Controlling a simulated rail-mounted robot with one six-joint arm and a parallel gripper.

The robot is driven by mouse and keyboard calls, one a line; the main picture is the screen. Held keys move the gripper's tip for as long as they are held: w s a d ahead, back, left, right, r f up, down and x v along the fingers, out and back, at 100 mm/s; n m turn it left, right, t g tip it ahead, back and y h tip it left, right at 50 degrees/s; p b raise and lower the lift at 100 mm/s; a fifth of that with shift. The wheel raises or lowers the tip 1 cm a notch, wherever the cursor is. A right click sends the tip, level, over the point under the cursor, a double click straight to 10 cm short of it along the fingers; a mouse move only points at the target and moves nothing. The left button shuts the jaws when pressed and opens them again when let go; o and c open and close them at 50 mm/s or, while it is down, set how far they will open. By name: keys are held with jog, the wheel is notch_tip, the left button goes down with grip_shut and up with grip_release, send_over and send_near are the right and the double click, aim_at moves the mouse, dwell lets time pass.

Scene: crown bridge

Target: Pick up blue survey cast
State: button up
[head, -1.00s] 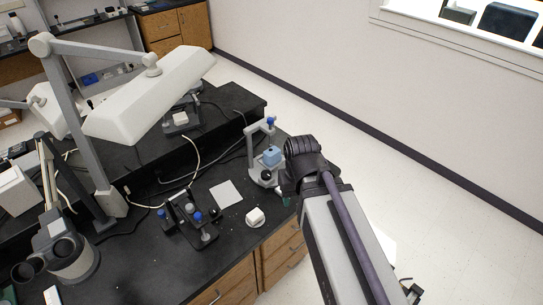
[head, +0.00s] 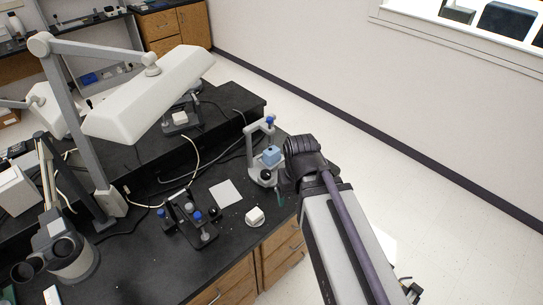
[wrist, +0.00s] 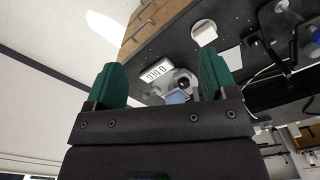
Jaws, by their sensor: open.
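The blue survey cast (head: 271,155) is a light-blue block on a small grey stand (head: 261,175) near the bench's right end. In the wrist view the blue cast (wrist: 177,97) shows just beyond the gripper's base, between the fingers, partly hidden by it. My gripper (wrist: 160,68) has two green fingers spread wide with nothing held between them. In the head view my arm hides most of the gripper; a green fingertip shows low, to the right of the stand and apart from the cast.
A white block (head: 255,215) on a round base and a dark fixture with blue knobs (head: 188,215) stand nearby. A white sheet (head: 225,193) lies flat. A white display with digits (wrist: 156,72) shows in the wrist view. A lamp (head: 150,90) overhangs the bench's left side.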

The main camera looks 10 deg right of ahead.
jog(key=w+a+f+n+h+b, duration=0.1)
jog(key=w+f+n+h+b, duration=0.15)
jog(key=w+n, duration=1.05)
jog(key=n+t+h+b, duration=0.2)
jog(key=n+b, duration=0.1)
jog(key=n, duration=0.8)
send_near(269, 152)
jog(key=shift+y, duration=0.25)
jog(key=b+x, duration=0.8)
jog(key=b, duration=0.3)
jog(key=shift+d+f, duration=0.15)
jog(key=shift+f, duration=0.2)
jog(key=shift+s+r, duration=0.1)
jog(key=shift+r, duration=0.15)
jog(key=shift+c, duration=0.4)
jog(key=c, duration=1.1)
jog(key=shift+r+p, duration=0.15)
jog(key=shift+p, duration=0.15)
